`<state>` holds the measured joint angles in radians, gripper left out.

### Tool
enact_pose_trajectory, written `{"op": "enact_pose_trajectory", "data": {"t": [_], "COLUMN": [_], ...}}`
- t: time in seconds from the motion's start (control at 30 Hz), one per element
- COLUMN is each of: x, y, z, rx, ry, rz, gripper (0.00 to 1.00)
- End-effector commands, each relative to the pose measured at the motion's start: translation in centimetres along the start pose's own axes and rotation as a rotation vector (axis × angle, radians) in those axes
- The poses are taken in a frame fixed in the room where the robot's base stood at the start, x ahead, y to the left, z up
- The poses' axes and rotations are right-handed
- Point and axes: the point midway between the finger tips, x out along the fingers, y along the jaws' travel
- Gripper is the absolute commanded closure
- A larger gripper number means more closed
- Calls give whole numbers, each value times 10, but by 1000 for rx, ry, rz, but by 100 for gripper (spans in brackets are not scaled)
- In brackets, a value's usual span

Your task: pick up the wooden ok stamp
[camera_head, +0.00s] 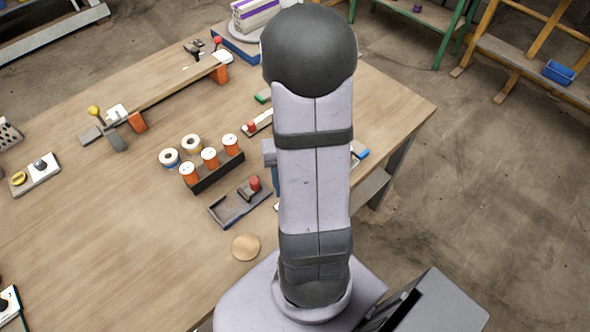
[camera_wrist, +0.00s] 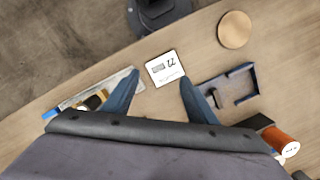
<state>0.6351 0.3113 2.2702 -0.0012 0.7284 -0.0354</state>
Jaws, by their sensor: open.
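I cannot clearly make out the wooden ok stamp in either view. In the wrist view, a small tan piece (camera_wrist: 94,102) lies in a shallow tray (camera_wrist: 117,82) by my left finger; I cannot tell if it is the stamp. My gripper (camera_wrist: 160,77) is open, its two blue-grey fingers wide apart and nothing held between them. A white card (camera_wrist: 166,68) with black print lies on the table beyond and between the fingertips.
A dark open holder (camera_wrist: 240,83) and a round wooden disc (camera_wrist: 235,29) lie to the right in the wrist view. A rack (camera_head: 218,172) of orange spools stands left of my arm. The table (camera_head: 110,240) is bare at the front left; its edge lies close to my base.

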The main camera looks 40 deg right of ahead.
Motion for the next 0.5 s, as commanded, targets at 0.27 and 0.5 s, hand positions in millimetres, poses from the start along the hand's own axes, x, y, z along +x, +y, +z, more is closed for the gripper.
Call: {"op": "enact_pose_trajectory", "data": {"t": [0.27,0.5], "x": [-22,-43], "y": [25,27], "z": [-97,-118], "rx": [-269,-612], "ry": [130,168], "rz": [20,60], "gripper": [48,48]}}
